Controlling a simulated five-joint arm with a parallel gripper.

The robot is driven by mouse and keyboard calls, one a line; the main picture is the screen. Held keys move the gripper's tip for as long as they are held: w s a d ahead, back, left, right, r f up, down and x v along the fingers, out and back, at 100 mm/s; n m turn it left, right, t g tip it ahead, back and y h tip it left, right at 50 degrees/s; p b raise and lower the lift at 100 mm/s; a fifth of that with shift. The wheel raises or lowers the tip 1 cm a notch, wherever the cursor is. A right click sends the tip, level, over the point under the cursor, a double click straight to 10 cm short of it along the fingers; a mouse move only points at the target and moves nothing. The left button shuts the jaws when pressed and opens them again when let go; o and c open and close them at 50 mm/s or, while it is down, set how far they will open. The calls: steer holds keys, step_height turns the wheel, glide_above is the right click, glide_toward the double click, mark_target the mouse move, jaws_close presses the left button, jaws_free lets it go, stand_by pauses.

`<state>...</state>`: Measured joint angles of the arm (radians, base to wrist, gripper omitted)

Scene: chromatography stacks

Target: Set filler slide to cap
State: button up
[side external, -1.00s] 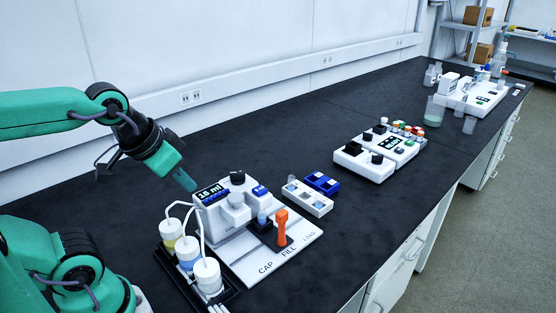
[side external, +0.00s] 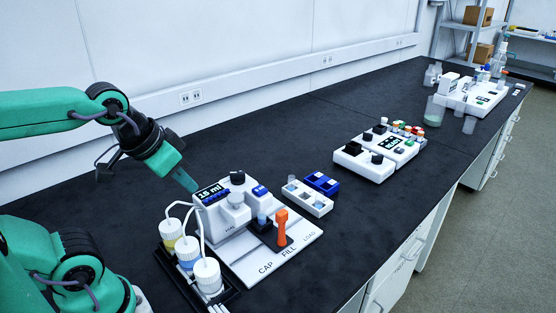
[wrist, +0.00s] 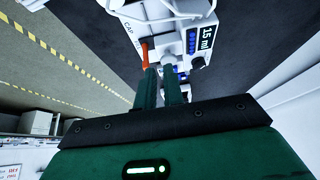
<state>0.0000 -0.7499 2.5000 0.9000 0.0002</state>
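The white filler (side external: 222,215) stands on the black bench, its display reading about 1.5 ml. Its slide is a dark carriage (side external: 262,237) with an upright orange handle (side external: 282,228), standing in line with the FILL mark (side external: 289,252). The CAP mark (side external: 265,268) is to its left and LOAD to its right. My gripper (side external: 190,184) is up behind the filler's display, apart from the handle. In the wrist view, my gripper (wrist: 161,72) shows a narrow gap between its green fingers and holds nothing. The handle (wrist: 145,53) shows just past the left fingertip, its lower part partly hidden.
White-capped bottles with tubes (side external: 207,275) stand in a black tray left of the filler. Another white device (side external: 363,162) stands farther off. The bench front is clear.

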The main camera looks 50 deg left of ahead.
steer(key=o, duration=0.7)
steer(key=shift+w+r, duration=0.1)
steer(key=shift+w, duration=0.1)
steer(key=shift+o, duration=0.4)
steer(key=shift+w+d+r+m, duration=0.1)
steer(key=shift+w+d+m, duration=0.05)
steer(key=shift+w+m, duration=0.5)
steer(key=m+g, duration=0.5)
steer(key=m, duration=1.1)
glide_above(282, 212)
steer(key=f, duration=0.7)
steer(key=shift+s+a, duration=0.2)
steer(key=shift+w+d+f+m+g, duration=0.15)
steer(key=shift+w+f+m+g, duration=0.1)
steer(key=shift+m+g, duration=0.1)
steer(key=shift+f, duration=3.9)
steer(key=shift+c, duration=0.2)
